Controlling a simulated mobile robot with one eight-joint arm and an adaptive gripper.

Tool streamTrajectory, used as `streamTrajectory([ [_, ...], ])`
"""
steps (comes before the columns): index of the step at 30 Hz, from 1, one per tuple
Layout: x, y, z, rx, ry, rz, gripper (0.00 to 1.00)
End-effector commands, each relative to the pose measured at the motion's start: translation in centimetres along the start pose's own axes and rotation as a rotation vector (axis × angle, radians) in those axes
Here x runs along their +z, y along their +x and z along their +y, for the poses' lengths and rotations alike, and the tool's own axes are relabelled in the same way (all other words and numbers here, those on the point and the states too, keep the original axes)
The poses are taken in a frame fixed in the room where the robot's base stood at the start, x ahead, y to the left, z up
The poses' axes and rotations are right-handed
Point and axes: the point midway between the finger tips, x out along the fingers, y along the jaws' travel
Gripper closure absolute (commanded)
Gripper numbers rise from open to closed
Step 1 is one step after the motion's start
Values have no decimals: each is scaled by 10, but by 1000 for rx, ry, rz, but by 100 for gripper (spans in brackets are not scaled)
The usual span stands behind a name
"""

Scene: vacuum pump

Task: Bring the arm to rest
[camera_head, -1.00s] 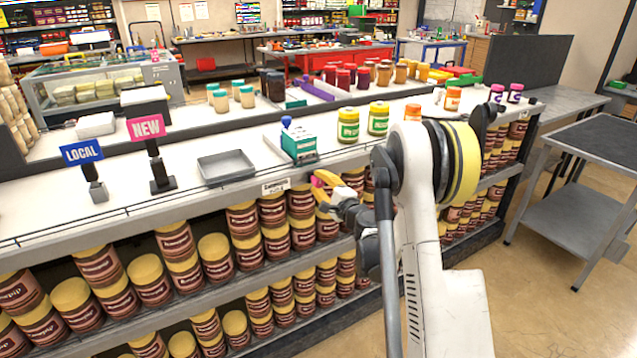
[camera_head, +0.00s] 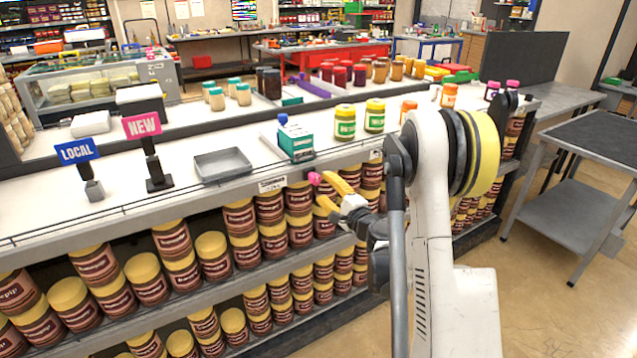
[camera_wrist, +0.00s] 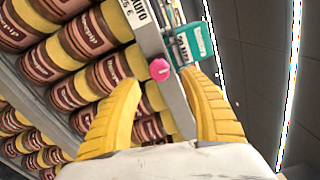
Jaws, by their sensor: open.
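My gripper (camera_head: 328,192) has yellow fingers and hangs in front of the counter's front edge, beside the upper jar shelf. In the wrist view my gripper (camera_wrist: 165,95) shows its two fingers spread apart with nothing held between them. A pink round knob (camera_wrist: 159,69) shows beyond the fingertips in the wrist view, near the counter edge. In the head view the pink knob (camera_head: 314,178) appears at the fingertips; I cannot tell whether they touch. My white arm fills the right middle of the head view.
The long white counter (camera_head: 110,205) carries a grey tray (camera_head: 222,164), a teal box (camera_head: 296,142) and jars with yellow lids (camera_head: 345,122). Shelves below hold many brown jars (camera_head: 173,238). A grey side table (camera_head: 590,135) stands at right. Open floor (camera_head: 540,290) lies at lower right.

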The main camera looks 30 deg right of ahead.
Motion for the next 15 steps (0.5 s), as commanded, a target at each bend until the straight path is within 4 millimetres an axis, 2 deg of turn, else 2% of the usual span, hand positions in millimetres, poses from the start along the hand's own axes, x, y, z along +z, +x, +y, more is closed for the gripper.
streamTrajectory([
  [4, 0, -13, 0, 0, 0, 0, 48],
  [15, 0, -15, 0, 0, 0, 0, 48],
])
